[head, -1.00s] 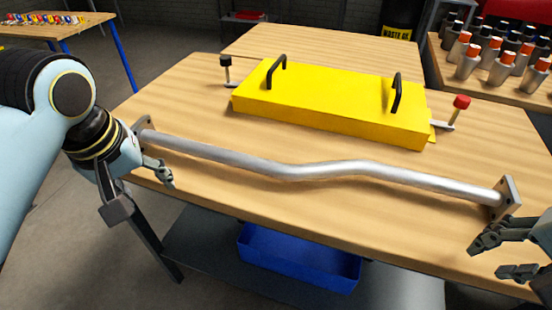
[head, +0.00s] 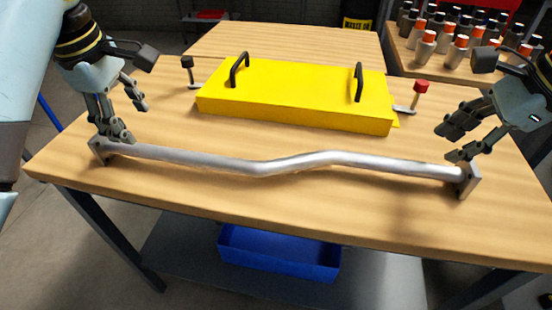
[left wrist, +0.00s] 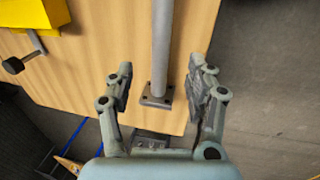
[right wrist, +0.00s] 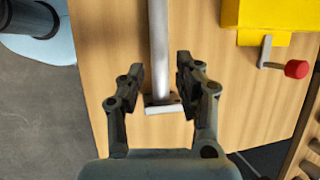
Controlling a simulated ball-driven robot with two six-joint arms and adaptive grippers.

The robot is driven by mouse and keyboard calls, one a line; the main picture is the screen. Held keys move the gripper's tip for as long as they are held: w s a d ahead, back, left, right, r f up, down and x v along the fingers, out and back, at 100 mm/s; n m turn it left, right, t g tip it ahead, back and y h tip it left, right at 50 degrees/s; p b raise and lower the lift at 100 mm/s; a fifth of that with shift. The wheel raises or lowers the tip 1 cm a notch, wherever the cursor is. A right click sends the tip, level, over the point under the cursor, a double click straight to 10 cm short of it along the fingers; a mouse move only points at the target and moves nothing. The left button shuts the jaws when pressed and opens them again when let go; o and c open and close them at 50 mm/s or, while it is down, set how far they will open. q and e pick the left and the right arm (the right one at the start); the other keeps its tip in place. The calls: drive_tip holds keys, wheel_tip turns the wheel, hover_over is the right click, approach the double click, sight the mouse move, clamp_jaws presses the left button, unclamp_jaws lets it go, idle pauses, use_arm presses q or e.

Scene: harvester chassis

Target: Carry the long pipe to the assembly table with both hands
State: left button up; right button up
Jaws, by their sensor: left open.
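The long grey pipe (head: 270,168), with a bend in the middle and a square flange at each end, lies across the front of the wooden table (head: 230,205). My left gripper (head: 133,121) is open above the pipe's left end. In the left wrist view the pipe (left wrist: 162,50) and its flange show between the spread fingers, with gaps on both sides. My right gripper (head: 451,144) is open above the pipe's right end.
A yellow plate (head: 290,95) with two black handles lies behind the pipe, with a black-knobbed clamp (head: 188,70) and a red-knobbed clamp (head: 420,90) beside it. A blue bin (head: 280,255) sits on the shelf below. Several bottles stand at back right.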

sight(151, 147)
use_arm(q)
drive_tip(key=x, duration=1)
drive_tip(key=shift+f, duration=0.2)
use_arm(e)
drive_tip(key=x, duration=1)
drive_tip(key=shift+a+f, duration=0.15)
drive_tip(key=shift+f, duration=0.05)
use_arm(q)
drive_tip(key=shift+s, duration=0.1)
drive_tip(key=shift+c, duration=0.4)
use_arm(e)
drive_tip(key=shift+c, duration=0.4)
use_arm(q)
drive_tip(key=c, duration=0.7)
use_arm(e)
clamp_jaws()
use_arm(q)
clamp_jaws()
drive_tip(key=shift+r, duration=0.15)
